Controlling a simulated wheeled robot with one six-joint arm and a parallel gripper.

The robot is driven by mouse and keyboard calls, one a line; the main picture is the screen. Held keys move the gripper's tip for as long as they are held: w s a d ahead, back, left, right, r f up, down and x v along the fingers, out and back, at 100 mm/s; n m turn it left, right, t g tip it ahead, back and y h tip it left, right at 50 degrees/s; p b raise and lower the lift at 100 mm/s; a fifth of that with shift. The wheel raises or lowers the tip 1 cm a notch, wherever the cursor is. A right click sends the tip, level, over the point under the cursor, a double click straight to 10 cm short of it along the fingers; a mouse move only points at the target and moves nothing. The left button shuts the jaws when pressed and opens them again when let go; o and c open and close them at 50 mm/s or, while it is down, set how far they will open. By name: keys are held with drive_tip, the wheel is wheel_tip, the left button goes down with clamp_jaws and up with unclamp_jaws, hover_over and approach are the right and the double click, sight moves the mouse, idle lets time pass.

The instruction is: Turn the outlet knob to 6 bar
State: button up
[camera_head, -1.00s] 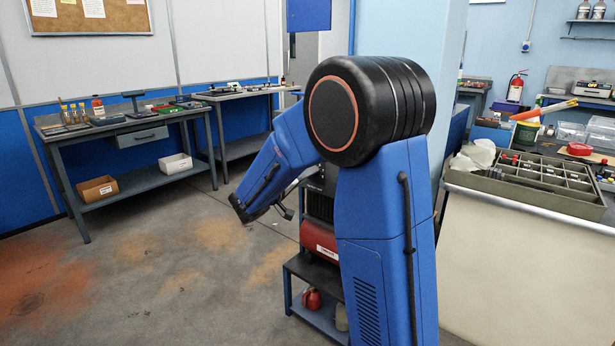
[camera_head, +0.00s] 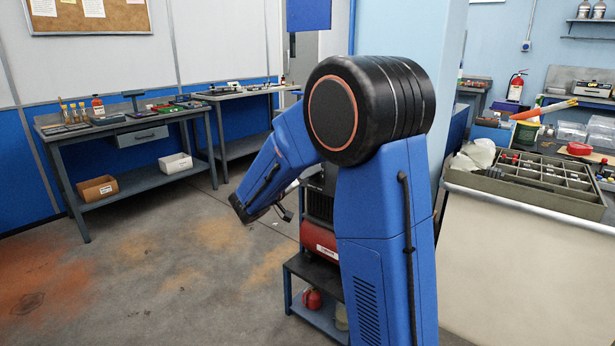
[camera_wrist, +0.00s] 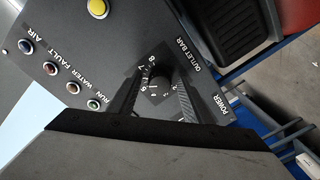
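The outlet knob (camera_wrist: 161,88) is a dark round knob on the dark control panel, under the printed words OUTLET BAR (camera_wrist: 188,54), in the wrist view. A ring of white numbers (camera_wrist: 146,79) runs around it, partly covered. The knob's pointer is too small and dark to read. My gripper (camera_wrist: 162,78) reaches over the panel with one finger on each side of the knob. The fingers are apart, with gaps to the knob showing.
The panel also bears a yellow button (camera_wrist: 98,8) and a row of small round lamps (camera_wrist: 50,68). In the head view a red unit (camera_head: 318,240) stands on a dark cart (camera_head: 312,270) behind my arm. A bench with a sorting tray (camera_head: 530,190) is at right.

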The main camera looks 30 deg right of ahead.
drive_tip(key=v, duration=1.7)
drive_tip(key=shift+a, duration=0.2)
drive_tip(key=shift+s+d+r, duration=0.1)
drive_tip(key=shift+s, duration=0.05)
drive_tip(key=s+d+f+n+g+y, duration=0.1)
drive_tip(key=s+d+f+g+y, duration=0.25)
drive_tip(key=s, duration=0.65)
drive_tip(key=s+d+f+g+y, duration=0.2)
drive_tip(key=s+d+y, duration=0.2)
drive_tip(key=s, duration=0.6)
drive_tip(key=s+a+f+n+t+y, duration=0.3)
drive_tip(key=s+a+y, duration=0.6)
drive_tip(key=s, duration=0.4)
drive_tip(key=shift+a+f+n+t, duration=0.15)
drive_tip(key=shift+a+n+t, duration=0.25)
drive_tip(key=shift+a, duration=0.25)
drive_tip(key=shift+d, duration=0.1)
